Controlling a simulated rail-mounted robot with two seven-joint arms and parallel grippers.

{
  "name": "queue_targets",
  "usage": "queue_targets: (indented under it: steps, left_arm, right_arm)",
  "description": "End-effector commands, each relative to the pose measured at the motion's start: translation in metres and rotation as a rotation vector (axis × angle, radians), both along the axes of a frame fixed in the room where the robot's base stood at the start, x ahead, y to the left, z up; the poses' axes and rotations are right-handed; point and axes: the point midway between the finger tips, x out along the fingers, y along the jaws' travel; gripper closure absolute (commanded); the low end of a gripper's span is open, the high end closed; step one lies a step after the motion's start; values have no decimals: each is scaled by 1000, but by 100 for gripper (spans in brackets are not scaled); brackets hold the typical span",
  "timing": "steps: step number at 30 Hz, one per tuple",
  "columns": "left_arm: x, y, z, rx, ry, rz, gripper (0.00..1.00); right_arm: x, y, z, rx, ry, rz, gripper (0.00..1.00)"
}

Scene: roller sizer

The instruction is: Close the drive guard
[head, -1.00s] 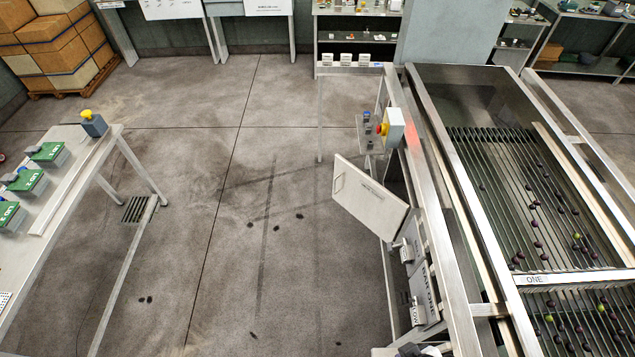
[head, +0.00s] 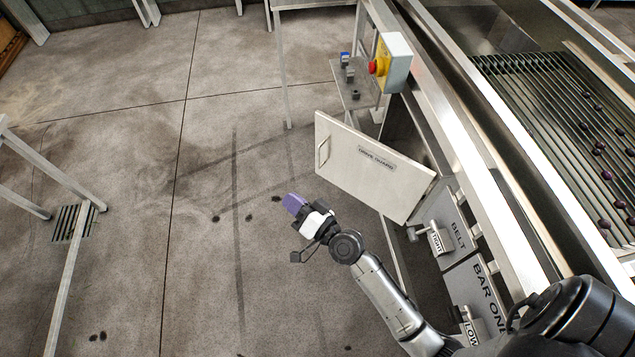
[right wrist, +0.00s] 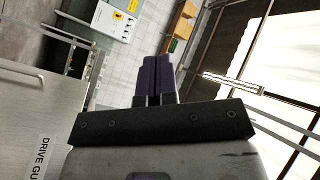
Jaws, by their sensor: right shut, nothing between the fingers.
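The drive guard (head: 362,168) is a pale metal door with a handle (head: 323,152) near its left edge. It stands swung open from the side of the roller sizer, out over the floor. It also shows at the left of the right wrist view (right wrist: 38,118), with part of its label. My right gripper (head: 290,200) has purple fingers, which also show in the right wrist view (right wrist: 157,75). It is shut and empty, in front of the guard and below its handle in the head view, apart from it. My left gripper is not in view.
A control box with a red and yellow switch (head: 393,62) stands behind the guard. Levers by the BELT (head: 440,236) and BAR ONE panels stick out below the guard. Rollers (head: 560,130) lie at the right.

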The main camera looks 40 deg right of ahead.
Motion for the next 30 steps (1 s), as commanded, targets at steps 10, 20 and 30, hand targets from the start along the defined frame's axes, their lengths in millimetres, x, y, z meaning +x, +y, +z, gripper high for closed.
queue_targets:
  steps: [10, 20, 30]
  left_arm:
    - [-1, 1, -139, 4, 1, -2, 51]
    - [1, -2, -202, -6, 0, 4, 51]
    - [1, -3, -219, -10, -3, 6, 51]
  right_arm:
    - [51, -75, -130, 448, -167, -445, 100]
    - [63, -114, -222, 711, -159, -763, 100]
    - [74, -131, -247, 776, -141, -855, 100]
